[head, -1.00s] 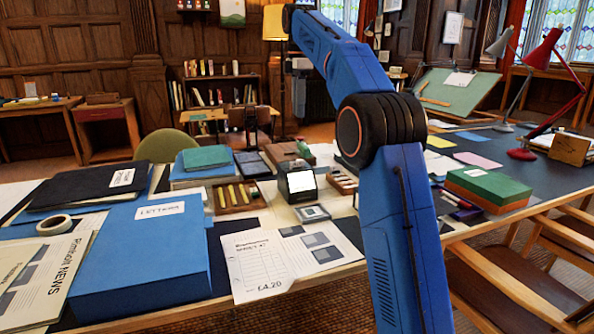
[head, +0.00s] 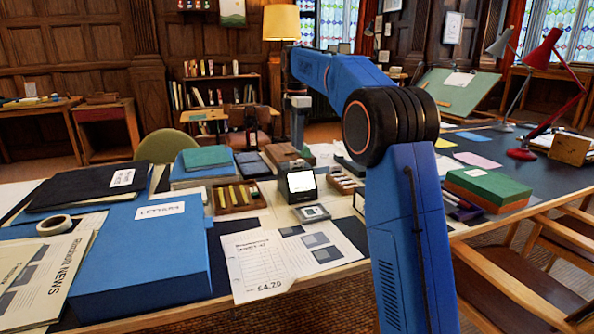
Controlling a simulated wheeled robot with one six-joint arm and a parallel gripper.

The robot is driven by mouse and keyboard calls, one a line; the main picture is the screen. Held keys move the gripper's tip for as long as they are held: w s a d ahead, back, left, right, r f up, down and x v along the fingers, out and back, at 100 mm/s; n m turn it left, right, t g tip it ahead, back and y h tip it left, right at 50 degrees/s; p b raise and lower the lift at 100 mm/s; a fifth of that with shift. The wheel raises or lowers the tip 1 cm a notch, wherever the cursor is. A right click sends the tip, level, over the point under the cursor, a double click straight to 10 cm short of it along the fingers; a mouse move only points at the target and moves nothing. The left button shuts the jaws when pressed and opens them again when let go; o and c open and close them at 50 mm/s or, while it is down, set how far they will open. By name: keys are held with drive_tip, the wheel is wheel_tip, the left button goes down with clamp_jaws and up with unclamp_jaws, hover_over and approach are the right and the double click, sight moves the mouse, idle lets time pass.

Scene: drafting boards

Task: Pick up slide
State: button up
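A small pale square frame with a grey centre, which looks like the slide (head: 312,212), lies flat on the papers of the desk. It is just in front of a dark box with a lit white screen (head: 301,182). My gripper (head: 298,143) is at the end of my blue arm, above and behind the screen box, apart from the slide. It is small and partly lost against the dark objects behind. I cannot tell whether its fingers are open or shut.
A tray with yellow strips (head: 215,198) stands left of the screen box. A large blue box (head: 140,255) is at the front left and a green-lidded red box (head: 487,187) at the right. A printed sheet (head: 262,270) lies in front of the slide.

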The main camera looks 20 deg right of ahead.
drive_tip(key=shift+w+f, duration=0.1)
drive_tip(key=shift+f, duration=3.15)
clamp_jaws()
